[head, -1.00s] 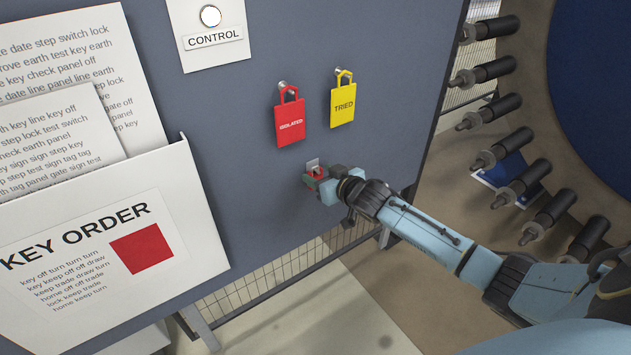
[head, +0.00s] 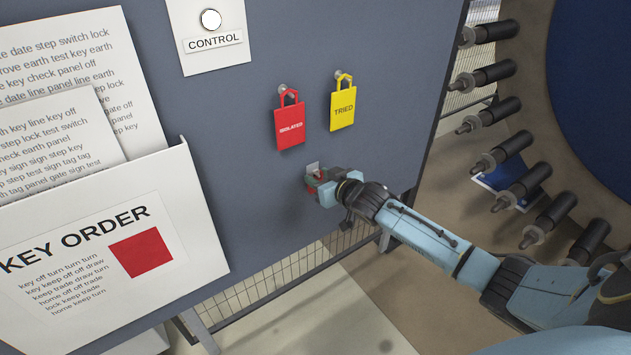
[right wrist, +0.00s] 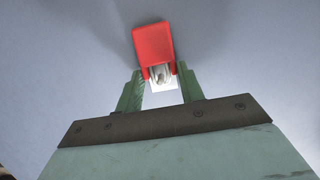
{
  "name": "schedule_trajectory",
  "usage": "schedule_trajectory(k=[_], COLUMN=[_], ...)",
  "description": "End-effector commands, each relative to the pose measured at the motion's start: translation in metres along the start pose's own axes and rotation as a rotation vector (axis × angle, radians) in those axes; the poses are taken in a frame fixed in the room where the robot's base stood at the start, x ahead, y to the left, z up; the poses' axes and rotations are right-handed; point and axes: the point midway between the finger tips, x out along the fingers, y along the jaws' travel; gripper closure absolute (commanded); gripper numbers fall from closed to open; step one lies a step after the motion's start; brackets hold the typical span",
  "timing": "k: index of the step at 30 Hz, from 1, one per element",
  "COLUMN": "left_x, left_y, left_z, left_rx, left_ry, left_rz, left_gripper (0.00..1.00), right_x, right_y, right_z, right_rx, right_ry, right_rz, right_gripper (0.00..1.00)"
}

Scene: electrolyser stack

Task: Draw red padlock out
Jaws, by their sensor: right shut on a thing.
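The red padlock (right wrist: 153,43) shows in the right wrist view as a red block against the grey panel, with a pale metal part at its near end. In the head view only a small bit of its red (head: 319,176) shows; the jaws hide most of it. My right gripper (head: 316,183) is at the panel, shut on the padlock. In the wrist view its green fingers (right wrist: 160,88) stand either side of the padlock's near end. A small pale plate (head: 312,167) is just above the jaws. My left gripper is not in view.
On the panel (head: 235,110) above hang a red ISOLATED tag (head: 290,127) and a yellow TRIED tag (head: 343,112). A CONTROL plate (head: 212,41) is higher up. A KEY ORDER holder (head: 205,215) juts out at left. Black studs (head: 502,150) stick out at right.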

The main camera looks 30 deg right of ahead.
Motion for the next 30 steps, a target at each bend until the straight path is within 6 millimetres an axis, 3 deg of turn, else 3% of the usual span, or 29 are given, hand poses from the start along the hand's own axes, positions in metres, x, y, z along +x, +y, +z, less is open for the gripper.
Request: schedule_trajectory(k=[30], left_x=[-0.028], left_y=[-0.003], left_z=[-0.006], left_rx=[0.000], left_ry=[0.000], left_rz=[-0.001], left_gripper=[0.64], right_x=[-0.029], right_y=[0.000], right_z=[0.008], right_rx=[0.000], right_ry=[0.001], right_rz=[0.000], right_gripper=[0.90])
